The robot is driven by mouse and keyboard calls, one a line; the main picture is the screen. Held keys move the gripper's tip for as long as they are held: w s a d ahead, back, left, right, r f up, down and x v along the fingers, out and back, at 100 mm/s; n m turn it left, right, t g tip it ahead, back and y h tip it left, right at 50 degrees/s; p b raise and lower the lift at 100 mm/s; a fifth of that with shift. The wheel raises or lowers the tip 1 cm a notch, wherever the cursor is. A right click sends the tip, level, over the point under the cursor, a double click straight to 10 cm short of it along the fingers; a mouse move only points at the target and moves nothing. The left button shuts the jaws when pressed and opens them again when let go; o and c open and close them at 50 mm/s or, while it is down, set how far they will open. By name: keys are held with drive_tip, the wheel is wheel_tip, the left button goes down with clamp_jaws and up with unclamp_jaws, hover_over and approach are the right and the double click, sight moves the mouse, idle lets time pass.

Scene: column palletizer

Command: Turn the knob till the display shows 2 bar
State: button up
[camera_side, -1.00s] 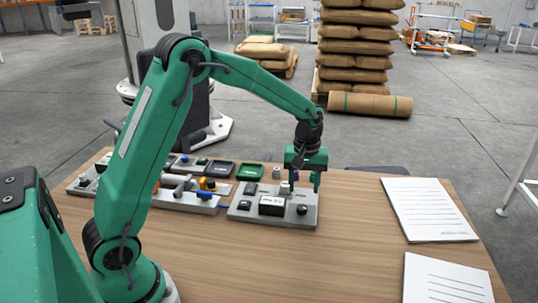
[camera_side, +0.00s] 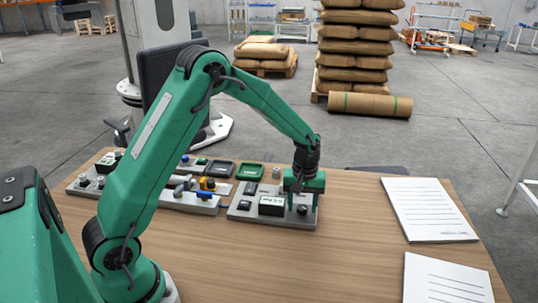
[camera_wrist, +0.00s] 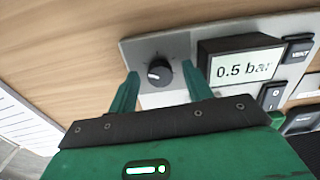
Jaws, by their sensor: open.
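The black knob (camera_wrist: 159,73) sits on a grey panel (camera_wrist: 185,45), with a white pointer mark on it. The display (camera_wrist: 243,65) beside it reads 0.5 bar. My gripper (camera_wrist: 163,80) is open, with one green finger on each side of the knob, and I see nothing between the fingers except the knob. I cannot tell whether the fingers touch it. In the side view my gripper (camera_side: 301,190) is low over the right part of the panel (camera_side: 245,215), and the display box (camera_side: 271,205) stands to its left.
In the side view, more panels (camera_side: 200,205) and a green tray (camera_side: 250,171) stand left and behind. White papers (camera_side: 430,210) lie to the right. The front table (camera_side: 300,265) is clear.

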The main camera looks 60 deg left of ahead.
drive_tip(key=c, duration=1)
drive_tip(key=shift+m, duration=0.3)
drive_tip(key=m, duration=0.4)
drive_tip(key=shift+m, duration=0.4)
drive_tip(key=m, duration=0.5)
drive_tip(key=o, duration=1)
drive_tip(key=shift+r, duration=0.1)
